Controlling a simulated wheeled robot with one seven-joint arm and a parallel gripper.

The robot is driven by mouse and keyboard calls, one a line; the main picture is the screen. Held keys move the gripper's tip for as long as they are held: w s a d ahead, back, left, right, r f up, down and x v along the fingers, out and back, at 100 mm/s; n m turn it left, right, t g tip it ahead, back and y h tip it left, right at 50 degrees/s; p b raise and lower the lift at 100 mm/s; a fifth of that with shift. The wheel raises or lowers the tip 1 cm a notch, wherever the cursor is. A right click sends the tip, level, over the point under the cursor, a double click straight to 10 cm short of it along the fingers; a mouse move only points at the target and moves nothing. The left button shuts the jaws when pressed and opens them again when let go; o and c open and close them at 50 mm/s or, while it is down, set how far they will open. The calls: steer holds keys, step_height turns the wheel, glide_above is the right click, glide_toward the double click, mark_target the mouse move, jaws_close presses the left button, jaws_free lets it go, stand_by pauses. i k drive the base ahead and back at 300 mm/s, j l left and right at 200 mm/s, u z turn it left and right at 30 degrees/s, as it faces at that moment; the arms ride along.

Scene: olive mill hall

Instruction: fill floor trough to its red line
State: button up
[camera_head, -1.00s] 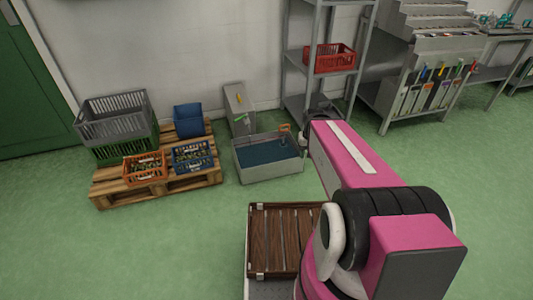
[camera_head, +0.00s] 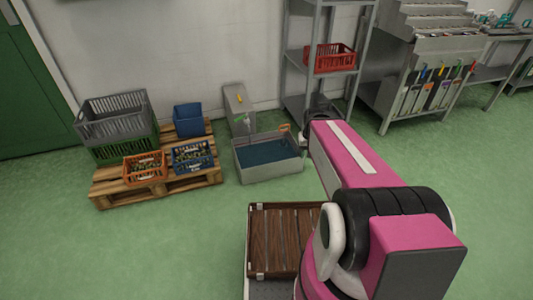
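The floor trough (camera_head: 268,173) is a grey rectangular basin on the green floor, in the middle of the head view. Dark blue water (camera_head: 268,152) stands in it below the rim. I cannot make out a red line.
A wooden pallet (camera_head: 112,190) with grey, orange and blue crates stands left of the trough. A metal shelf with a red crate (camera_head: 332,58) stands at the back right. A brown slatted crate (camera_head: 277,240) is near my base. Floor left of it is free.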

mark_target(245, 115)
steer(key=i+j, duration=0.55)
steer(key=i, duration=0.3)
